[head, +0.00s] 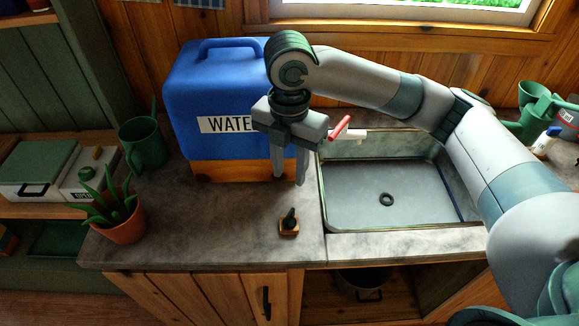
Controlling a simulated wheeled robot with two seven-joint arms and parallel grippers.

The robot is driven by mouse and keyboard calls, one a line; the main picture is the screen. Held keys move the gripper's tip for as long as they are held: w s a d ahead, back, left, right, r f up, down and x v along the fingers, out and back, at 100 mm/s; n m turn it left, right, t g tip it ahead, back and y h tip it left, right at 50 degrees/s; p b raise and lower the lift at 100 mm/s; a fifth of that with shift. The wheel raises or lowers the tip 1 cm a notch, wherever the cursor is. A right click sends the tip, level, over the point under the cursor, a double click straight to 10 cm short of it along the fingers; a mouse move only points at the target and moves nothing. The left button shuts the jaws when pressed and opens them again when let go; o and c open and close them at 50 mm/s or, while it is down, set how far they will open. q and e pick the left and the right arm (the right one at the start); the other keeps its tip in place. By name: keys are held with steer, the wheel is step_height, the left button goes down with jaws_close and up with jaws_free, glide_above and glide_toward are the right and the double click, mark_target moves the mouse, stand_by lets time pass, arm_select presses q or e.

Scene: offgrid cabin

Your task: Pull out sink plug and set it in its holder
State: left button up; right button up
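The sink plug (291,215) is a small black piece with an upright knob. It sits on the small wooden holder (289,231) on the counter, left of the sink. The sink (350,210) is a shallow metal basin, and its dark ring-shaped drain (386,199) shows no plug in it. My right gripper (288,182) points down above and behind the holder, in front of the blue water container. Its two fingers are apart with nothing between them. My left gripper is not in view.
A blue water container (205,90) with a red-handled tap (340,128) stands behind the gripper on a wooden base. A potted plant (122,222) and green watering can (144,145) stand left. The counter (210,235) around the holder is clear.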

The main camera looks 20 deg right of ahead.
steer(key=shift+r, duration=0.5)
stand_by(1.0)
